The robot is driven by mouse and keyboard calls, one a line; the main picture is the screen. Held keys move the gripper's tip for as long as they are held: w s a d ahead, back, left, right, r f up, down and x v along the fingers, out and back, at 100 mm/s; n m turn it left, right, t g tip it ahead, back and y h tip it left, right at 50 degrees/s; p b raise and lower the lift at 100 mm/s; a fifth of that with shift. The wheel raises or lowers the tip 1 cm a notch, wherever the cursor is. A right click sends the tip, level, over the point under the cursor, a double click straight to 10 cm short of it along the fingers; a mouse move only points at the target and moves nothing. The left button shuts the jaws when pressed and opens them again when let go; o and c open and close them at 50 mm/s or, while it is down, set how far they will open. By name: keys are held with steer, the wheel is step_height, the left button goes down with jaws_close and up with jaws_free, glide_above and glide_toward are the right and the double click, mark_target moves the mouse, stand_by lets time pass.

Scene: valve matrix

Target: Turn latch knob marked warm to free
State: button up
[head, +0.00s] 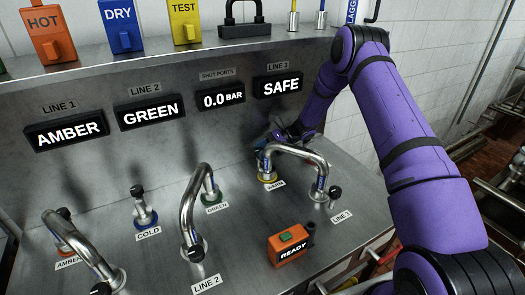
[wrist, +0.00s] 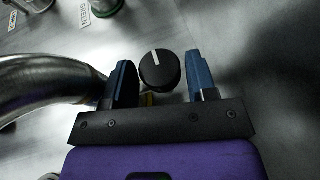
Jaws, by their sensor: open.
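The warm latch knob is a round black cap (wrist: 160,72) with a white pointer line, toward the top and slightly left in the wrist view. In the head view its yellow base ring (head: 268,178) shows by the WARM label (head: 275,186); the cap itself is hard to make out behind the pipe and gripper. My gripper (wrist: 159,75) is open, with one blue finger on each side of the knob. A gap shows on both sides; I see no clear contact. In the head view my gripper (head: 283,138) is at the back of the deck, partly hidden.
The wall panel (head: 225,140) rises behind.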

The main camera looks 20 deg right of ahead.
steer(key=c, duration=0.6)
steer(key=shift+w+n+g, duration=0.2)
steer(key=shift+n+g, duration=1.4)
steer(key=shift+g, duration=0.2)
steer(key=shift+c, duration=0.2)
steer(key=o, duration=0.6)
steer(key=shift+o, duration=0.2)
steer(key=v, duration=1)
steer(key=shift+d+r, duration=0.25)
steer(key=shift+d, duration=0.05)
